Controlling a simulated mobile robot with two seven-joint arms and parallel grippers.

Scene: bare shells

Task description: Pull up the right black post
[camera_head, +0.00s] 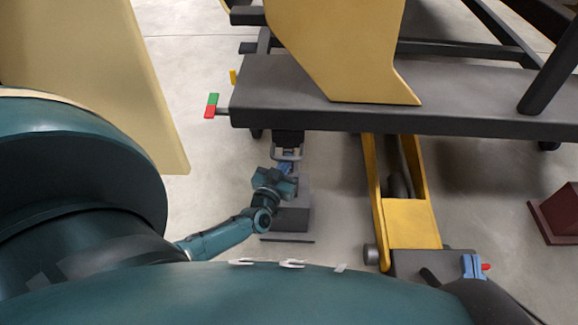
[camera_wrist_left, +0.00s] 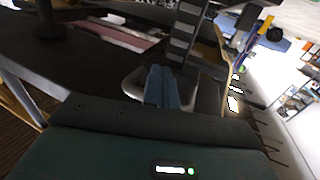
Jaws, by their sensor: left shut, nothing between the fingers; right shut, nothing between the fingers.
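A thick black post (camera_head: 548,75) rises at a slant from the dark platform (camera_head: 440,100) at the far right of the head view. I cannot tell whether it is the post named in the task. My left gripper (camera_head: 286,168) is shut and empty, just below a grey loop-shaped handle (camera_head: 287,153) under the platform's front edge. In the left wrist view its blue fingers (camera_wrist_left: 162,87) are together beside a pale curved loop (camera_wrist_left: 134,83); contact is unclear. My right gripper (camera_head: 473,266) seems to be the blue piece at lower right, shut and empty beside a small red knob (camera_head: 487,267).
Yellow forks (camera_head: 410,220) run under the platform. A grey block (camera_head: 292,212) stands on the floor under my left gripper. A red-and-green tab (camera_head: 211,105) sticks out at the platform's left end. A dark red box (camera_head: 560,212) stands at the right.

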